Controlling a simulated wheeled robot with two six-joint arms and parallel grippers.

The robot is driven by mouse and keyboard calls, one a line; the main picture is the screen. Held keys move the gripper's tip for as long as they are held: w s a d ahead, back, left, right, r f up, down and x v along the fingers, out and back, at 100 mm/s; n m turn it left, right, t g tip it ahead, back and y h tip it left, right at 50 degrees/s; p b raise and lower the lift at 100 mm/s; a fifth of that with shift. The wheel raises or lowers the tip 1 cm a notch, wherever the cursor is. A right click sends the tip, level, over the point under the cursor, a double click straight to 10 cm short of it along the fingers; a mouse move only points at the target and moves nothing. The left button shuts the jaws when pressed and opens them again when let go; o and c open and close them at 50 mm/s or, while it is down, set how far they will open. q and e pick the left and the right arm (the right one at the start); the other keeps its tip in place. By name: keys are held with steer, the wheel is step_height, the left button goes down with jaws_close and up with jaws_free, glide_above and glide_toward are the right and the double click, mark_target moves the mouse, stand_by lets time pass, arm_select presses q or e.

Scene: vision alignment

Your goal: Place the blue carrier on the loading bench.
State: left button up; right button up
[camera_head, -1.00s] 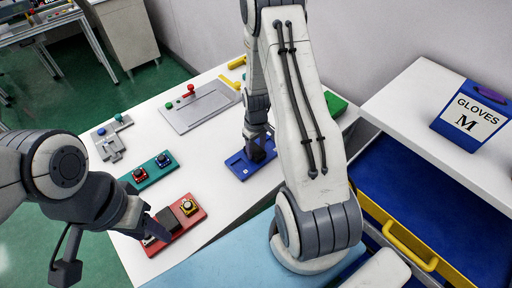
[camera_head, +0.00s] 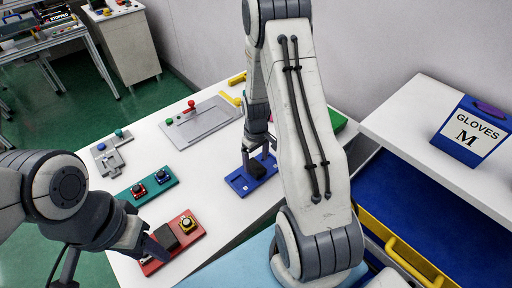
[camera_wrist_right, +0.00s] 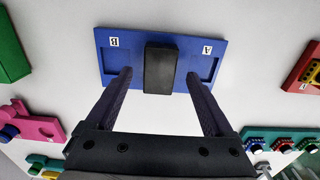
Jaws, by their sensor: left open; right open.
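The blue carrier (camera_head: 240,182) is a flat blue plate with a black block handle, lying on the white table (camera_head: 215,215). In the right wrist view the carrier (camera_wrist_right: 112,68) shows recesses marked A and B either side of the handle (camera_wrist_right: 160,68). My right gripper (camera_head: 256,156) is open just above the carrier; its fingertips (camera_wrist_right: 161,75) lie on either side of the handle, with gaps. My left gripper (camera_head: 155,250) is open beside the black handle of a red carrier (camera_head: 190,238). I cannot tell which surface is the loading bench.
A teal plate (camera_head: 148,189) with red and blue parts lies near the red carrier. A grey panel with a red-knobbed lever (camera_head: 200,122) is behind. An open blue drawer (camera_head: 400,205) and glove box (camera_head: 470,130) are at right. A bench with equipment (camera_head: 50,38) stands far left.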

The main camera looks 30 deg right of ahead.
mark_target(256, 167)
step_height(256, 167, up, 9)
steer(key=s+a+r+n, duration=0.1)
steer(key=s+a+r, duration=0.15)
steer(key=a, duration=0.55)
steer(key=s+a+r+n, duration=0.1)
steer(key=s+a+r, duration=0.1)
steer(key=a+r, duration=0.35)
steer(key=s+a+r+n, duration=0.1)
steer(key=s+a, duration=0.5)
steer(key=s, duration=0.2)
steer(key=s+a+r+n+y, duration=0.1)
steer(key=s+a+r+n, duration=0.1)
steer(key=s+a, duration=0.4)
steer(key=shift+s+r+n+b, duration=0.3)
steer(key=shift+s+b, duration=0.15)
steer(key=shift+s, duration=0.7)
steer(key=shift+a, duration=0.15)
